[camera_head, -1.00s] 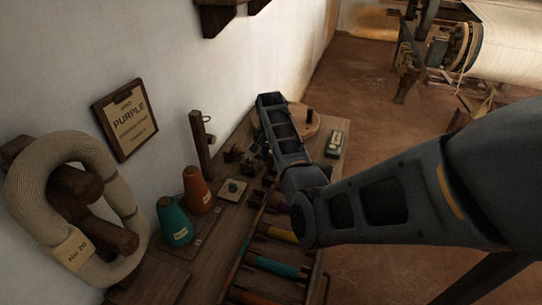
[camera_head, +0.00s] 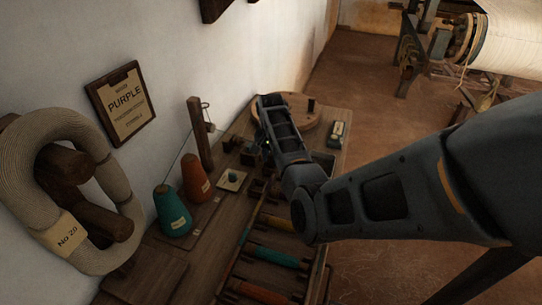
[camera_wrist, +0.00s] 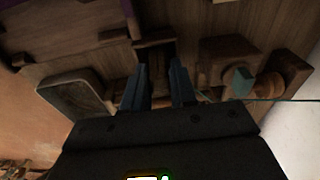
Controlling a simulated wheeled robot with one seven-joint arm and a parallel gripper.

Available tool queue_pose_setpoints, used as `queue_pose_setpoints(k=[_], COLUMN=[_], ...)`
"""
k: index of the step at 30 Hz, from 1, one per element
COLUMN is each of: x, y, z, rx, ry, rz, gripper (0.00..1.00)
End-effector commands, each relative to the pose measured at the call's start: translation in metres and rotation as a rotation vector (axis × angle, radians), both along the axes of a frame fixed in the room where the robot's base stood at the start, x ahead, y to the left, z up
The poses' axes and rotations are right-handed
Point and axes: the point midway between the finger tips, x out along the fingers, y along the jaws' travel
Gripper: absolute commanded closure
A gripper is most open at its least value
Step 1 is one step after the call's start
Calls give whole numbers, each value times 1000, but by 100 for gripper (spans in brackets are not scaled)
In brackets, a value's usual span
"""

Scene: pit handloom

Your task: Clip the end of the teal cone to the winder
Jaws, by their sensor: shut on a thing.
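The teal cone (camera_head: 172,212) stands upright on the bench at the left. A thin thread rises from its tip towards the hooked wooden post (camera_head: 199,133). My gripper (camera_wrist: 160,85) is over the bench. In the head view, my arm hides its fingertips. In the wrist view, a thin teal thread (camera_wrist: 290,101) runs in from the right edge to the fingers. The jaws are shut on the thread's end, but the held part is too dark to make out. A small teal piece (camera_wrist: 238,82) sits among wooden parts to the right of the fingers. I cannot tell which part is the winder's clip.
An orange cone (camera_head: 196,177) stands beside the teal one. A round wooden disc (camera_head: 298,108) with a peg is at the bench's far end, near a small box (camera_head: 338,134). A rack of coloured bobbins (camera_head: 276,260) lies in front. The wall bounds the left.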

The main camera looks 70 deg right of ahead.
Motion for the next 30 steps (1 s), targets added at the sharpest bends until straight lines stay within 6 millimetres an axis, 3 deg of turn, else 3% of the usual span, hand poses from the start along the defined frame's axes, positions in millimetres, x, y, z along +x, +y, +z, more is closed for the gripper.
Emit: queue_pose_setpoints(k=[1, 2, 11, 16, 21, 30], x=[0, 0, 0, 0, 0, 0], y=[0, 0, 0, 0, 0, 0], z=[0, 0, 0, 0, 0, 3], rx=[0, 0, 0, 0, 0, 0], ry=[0, 0, 0, 0, 0, 0], rz=[0, 0, 0, 0, 0, 0], gripper=[100, 72, 44, 44, 27, 26])
